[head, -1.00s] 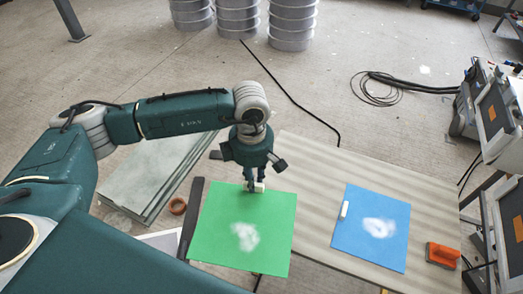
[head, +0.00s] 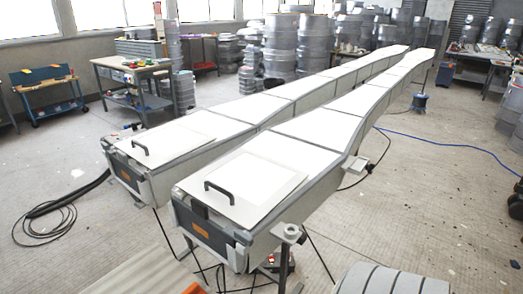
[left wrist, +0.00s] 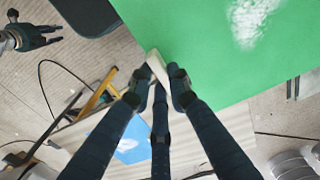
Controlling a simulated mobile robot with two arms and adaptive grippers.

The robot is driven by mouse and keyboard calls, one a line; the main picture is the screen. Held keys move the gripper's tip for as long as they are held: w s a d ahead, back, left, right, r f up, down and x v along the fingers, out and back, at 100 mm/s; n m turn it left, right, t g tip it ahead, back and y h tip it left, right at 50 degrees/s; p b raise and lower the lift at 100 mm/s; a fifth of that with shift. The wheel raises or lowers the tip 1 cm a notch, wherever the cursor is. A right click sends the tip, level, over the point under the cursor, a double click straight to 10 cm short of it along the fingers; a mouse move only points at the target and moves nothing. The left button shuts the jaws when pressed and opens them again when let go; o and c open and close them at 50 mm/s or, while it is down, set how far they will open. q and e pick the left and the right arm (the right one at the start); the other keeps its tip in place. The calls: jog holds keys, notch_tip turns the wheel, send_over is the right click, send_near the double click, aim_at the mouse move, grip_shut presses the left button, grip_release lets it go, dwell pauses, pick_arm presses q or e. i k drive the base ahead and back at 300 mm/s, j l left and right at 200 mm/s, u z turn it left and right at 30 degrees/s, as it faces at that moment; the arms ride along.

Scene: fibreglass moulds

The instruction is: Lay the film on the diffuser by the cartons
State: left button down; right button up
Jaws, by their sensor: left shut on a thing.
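My left gripper (left wrist: 160,82) shows in the left wrist view, shut on the white tab (left wrist: 154,62) at the edge of a green sheet (left wrist: 205,40). The green sheet carries a whitish blurred patch and hangs clear of the floor. A blue sheet (left wrist: 130,152) lies lower down, partly hidden behind my fingers. My right gripper (left wrist: 35,38) is at the upper left of the same view, empty, its fingers apart. Neither gripper shows in the head view. I cannot pick out a diffuser or cartons for certain.
Two long white-topped moulds (head: 310,128) run away across the head view. A pale square panel (head: 255,180) and black handle (head: 232,192) are at the nearer one's front end. A workbench (head: 130,68) and stacked grey drums (head: 290,45) stand behind. Floor is open right, with a blue cable (head: 455,146).

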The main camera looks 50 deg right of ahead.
aim_at(251, 175)
jog(key=k+l, duration=0.1)
jog(key=l, duration=0.4)
jog(key=k+l, duration=0.1)
jog(key=l, duration=0.4)
jog(key=k+l, duration=0.1)
jog(key=l, duration=0.4)
jog(key=k+l, duration=0.1)
jog(key=l, duration=0.4)
jog(key=k+l, duration=0.1)
jog(key=l, duration=0.4)
jog(key=k+l, duration=0.1)
jog(key=l, duration=0.45)
